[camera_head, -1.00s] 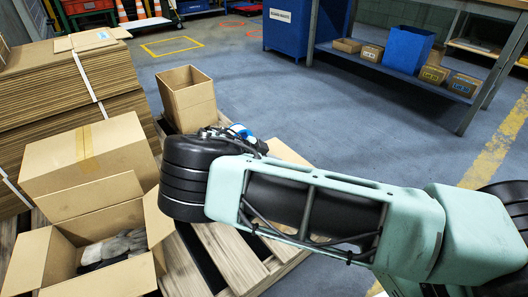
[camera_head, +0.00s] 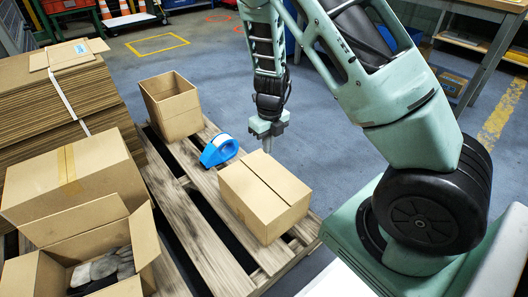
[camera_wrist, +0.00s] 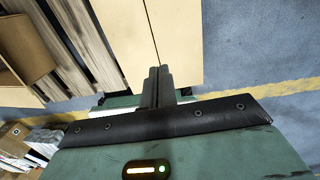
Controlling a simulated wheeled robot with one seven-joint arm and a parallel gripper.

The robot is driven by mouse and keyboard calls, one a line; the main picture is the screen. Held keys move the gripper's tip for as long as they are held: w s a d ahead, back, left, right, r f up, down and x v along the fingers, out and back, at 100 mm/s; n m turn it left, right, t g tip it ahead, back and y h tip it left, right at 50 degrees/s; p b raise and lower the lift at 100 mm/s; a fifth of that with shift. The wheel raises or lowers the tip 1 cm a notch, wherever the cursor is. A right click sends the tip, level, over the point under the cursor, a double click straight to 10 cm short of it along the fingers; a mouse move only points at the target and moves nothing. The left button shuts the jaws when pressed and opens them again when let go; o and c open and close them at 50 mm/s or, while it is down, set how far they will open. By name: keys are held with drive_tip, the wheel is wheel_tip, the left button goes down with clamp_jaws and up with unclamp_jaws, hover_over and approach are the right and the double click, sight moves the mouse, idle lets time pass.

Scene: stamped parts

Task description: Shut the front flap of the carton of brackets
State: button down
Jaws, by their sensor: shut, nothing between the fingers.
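A tan carton (camera_head: 250,198) stands on the pallet, and its top flaps lie flat with a narrow seam between them. No flap stands up on it, and its contents are hidden. I cannot read a label that marks it as the carton of brackets. In the wrist view the carton top (camera_wrist: 175,35) lies ahead of the fingers, with the seam running toward them. My gripper (camera_head: 268,147) is shut and empty, pointing down by the carton's far edge. Its closed fingers also show in the wrist view (camera_wrist: 156,85); contact cannot be told.
A blue tape dispenser (camera_head: 219,150) and an open carton (camera_head: 174,116) stand behind on the slatted pallet (camera_head: 184,212). At left are an open carton (camera_head: 22,275) holding gloves, a taped carton (camera_head: 75,180) and stacked flat cardboard (camera_head: 75,93).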

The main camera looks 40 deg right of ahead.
sight(266, 179)
drive_tip(key=f+b, duration=0.2)
drive_tip(key=f, duration=0.2)
drive_tip(key=f+b, duration=0.3)
drive_tip(key=f, duration=0.1)
drive_tip(key=f+b, duration=0.3)
drive_tip(key=f, duration=0.1)
drive_tip(key=shift+a+f, duration=0.1)
drive_tip(key=shift+a, duration=0.15)
drive_tip(key=shift+f, duration=0.25)
drive_tip(key=shift+r, duration=0.1)
drive_tip(key=shift+r+p, duration=0.8)
drive_tip(key=shift+p, duration=0.5)
